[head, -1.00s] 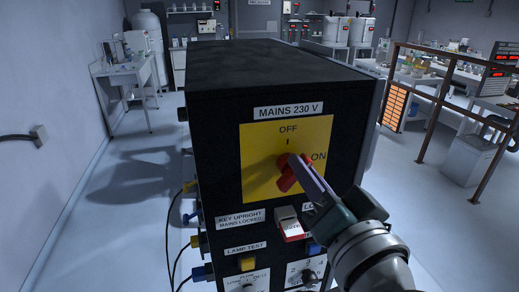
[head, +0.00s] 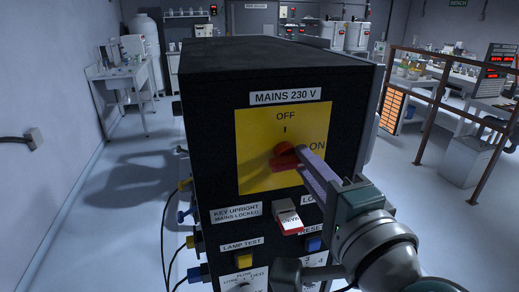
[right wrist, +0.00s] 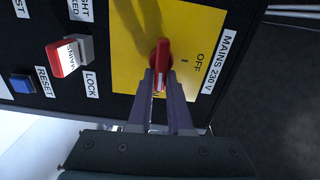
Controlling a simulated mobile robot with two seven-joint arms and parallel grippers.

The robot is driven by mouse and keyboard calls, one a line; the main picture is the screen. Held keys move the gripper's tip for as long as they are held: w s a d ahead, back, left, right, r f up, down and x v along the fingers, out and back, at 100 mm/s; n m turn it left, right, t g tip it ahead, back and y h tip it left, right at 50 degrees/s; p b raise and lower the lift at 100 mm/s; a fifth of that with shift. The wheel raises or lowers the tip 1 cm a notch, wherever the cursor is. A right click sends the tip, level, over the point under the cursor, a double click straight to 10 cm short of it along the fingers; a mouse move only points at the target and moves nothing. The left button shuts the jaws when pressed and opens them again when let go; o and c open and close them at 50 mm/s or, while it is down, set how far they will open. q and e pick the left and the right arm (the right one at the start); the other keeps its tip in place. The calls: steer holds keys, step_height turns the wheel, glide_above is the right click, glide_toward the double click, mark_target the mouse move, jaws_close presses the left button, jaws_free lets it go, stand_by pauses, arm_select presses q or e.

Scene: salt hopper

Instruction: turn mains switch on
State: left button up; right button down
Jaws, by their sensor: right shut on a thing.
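The mains switch is a red knob (head: 285,155) on a yellow plate under the MAINS 230 V label, on the front of a black cabinet. In the right wrist view the knob (right wrist: 161,52) stands between the fingertips, its long side lying crosswise on the panel towards ON. My right gripper (head: 304,158) reaches in from the lower right and is shut on the knob. Its two pale fingers also show in the wrist view (right wrist: 160,84), partly hiding the ON mark. OFF is printed above the knob. My left gripper is not in view.
Below the plate are a red and white tagged key (head: 287,217), a blue reset button (head: 313,243) and a yellow lamp test button (head: 244,260). Cables (head: 170,230) hang at the cabinet's left side. A brown railing (head: 437,110) stands behind right.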

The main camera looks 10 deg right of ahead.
steer(key=shift+m, duration=0.4)
steer(key=c, duration=0.8)
jaws_free()
steer(key=shift+c, duration=0.2)
steer(key=shift+s+f, duration=0.1)
steer(key=s+b, duration=0.2)
steer(key=s, duration=0.7)
steer(key=shift+s+d+b, duration=0.2)
steer(key=shift+s+b, duration=0.15)
steer(key=shift+s, duration=0.05)
